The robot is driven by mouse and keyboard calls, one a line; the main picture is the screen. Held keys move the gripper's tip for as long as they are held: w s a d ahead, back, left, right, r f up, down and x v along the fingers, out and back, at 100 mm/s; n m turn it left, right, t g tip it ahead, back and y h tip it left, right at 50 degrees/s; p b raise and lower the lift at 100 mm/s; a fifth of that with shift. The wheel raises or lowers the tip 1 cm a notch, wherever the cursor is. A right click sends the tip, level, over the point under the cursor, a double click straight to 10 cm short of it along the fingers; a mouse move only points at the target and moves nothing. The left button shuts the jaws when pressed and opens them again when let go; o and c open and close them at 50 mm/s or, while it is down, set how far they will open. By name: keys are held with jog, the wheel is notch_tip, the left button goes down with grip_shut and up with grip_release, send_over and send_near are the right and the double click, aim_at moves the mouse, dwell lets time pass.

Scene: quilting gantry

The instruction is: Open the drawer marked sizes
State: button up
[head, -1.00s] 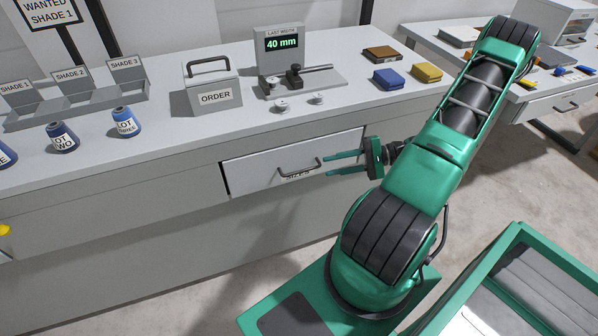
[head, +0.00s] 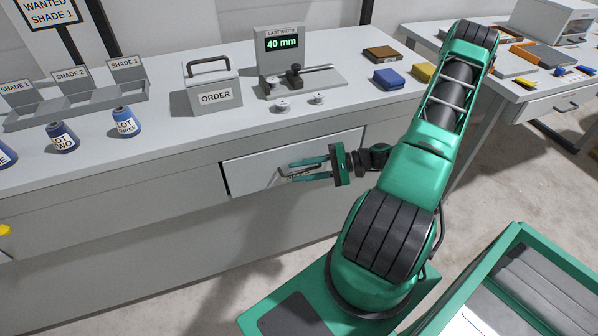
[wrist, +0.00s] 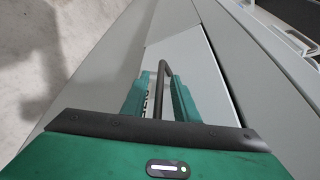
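The drawer marked sizes (head: 245,178) is a pale front in the long grey counter, with a dark gap along its left edge. It looks shut or nearly so. My gripper (head: 294,171) is open and reaches in from the right at the drawer front. In the wrist view part of the label (wrist: 145,107) shows between the fingers.
On the counter (head: 180,130) stand an ORDER box (head: 212,95), a gauge reading 40 mm (head: 283,50), several thread spools and coloured blocks. A second table (head: 540,95) is at right. A green-edged bin (head: 470,270) stands front right.

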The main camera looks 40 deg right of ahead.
grip_shut()
dwell(1.4)
